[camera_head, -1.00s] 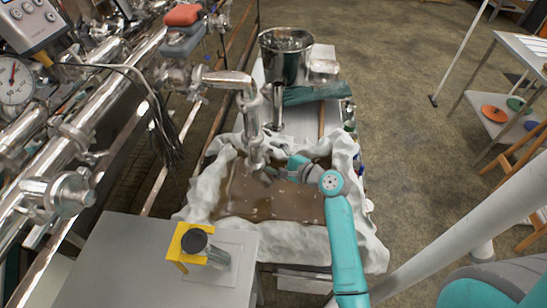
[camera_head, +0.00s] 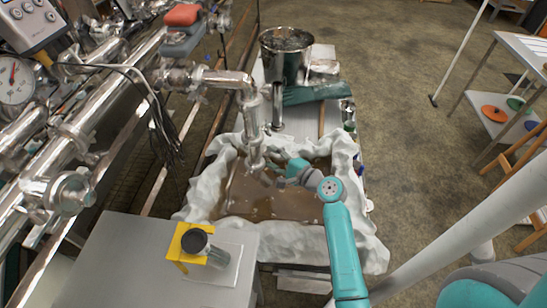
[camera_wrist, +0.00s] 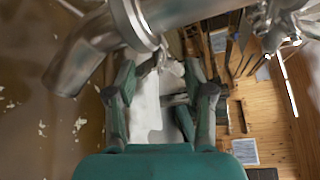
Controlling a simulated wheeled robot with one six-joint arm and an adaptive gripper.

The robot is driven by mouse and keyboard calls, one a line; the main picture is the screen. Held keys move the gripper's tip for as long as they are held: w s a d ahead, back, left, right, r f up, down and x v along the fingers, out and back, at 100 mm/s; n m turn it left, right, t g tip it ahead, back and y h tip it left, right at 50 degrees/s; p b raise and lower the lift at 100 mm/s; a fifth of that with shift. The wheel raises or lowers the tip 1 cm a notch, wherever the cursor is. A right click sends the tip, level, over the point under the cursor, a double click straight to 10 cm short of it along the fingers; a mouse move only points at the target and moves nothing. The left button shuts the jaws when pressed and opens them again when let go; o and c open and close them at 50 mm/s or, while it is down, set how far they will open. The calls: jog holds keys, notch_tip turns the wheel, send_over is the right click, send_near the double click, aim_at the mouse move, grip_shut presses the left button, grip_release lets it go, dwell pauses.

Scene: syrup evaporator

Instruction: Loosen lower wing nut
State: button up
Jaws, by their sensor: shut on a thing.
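A shiny steel pipe (camera_head: 251,115) comes off the evaporator pipework and drops down over the brown basin, with a clamp near its lower end. In the wrist view the pipe's steel outlet (camera_wrist: 85,50) and a rounded clamp ring (camera_wrist: 138,28) fill the upper left. My gripper (camera_head: 268,170) is at the lower clamp, to the right of the pipe. In the wrist view my gripper (camera_wrist: 162,72) has its fingers on either side of the small metal wing nut (camera_wrist: 168,66) beside the ring and is shut on it. The nut is small and partly hidden by the fingers.
A basin with a crumpled white rim (camera_head: 200,195) and brown liquid lies below the pipe. A grey table with a yellow stand (camera_head: 178,250) is in front.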

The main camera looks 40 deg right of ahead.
dwell(0.4)
jog(key=o, duration=1.2)
jog(key=s, duration=0.4)
jog(key=s+r, duration=0.1)
jog(key=s, duration=0.7)
jog(key=shift+d+r, duration=0.2)
jog(key=shift+d, duration=0.05)
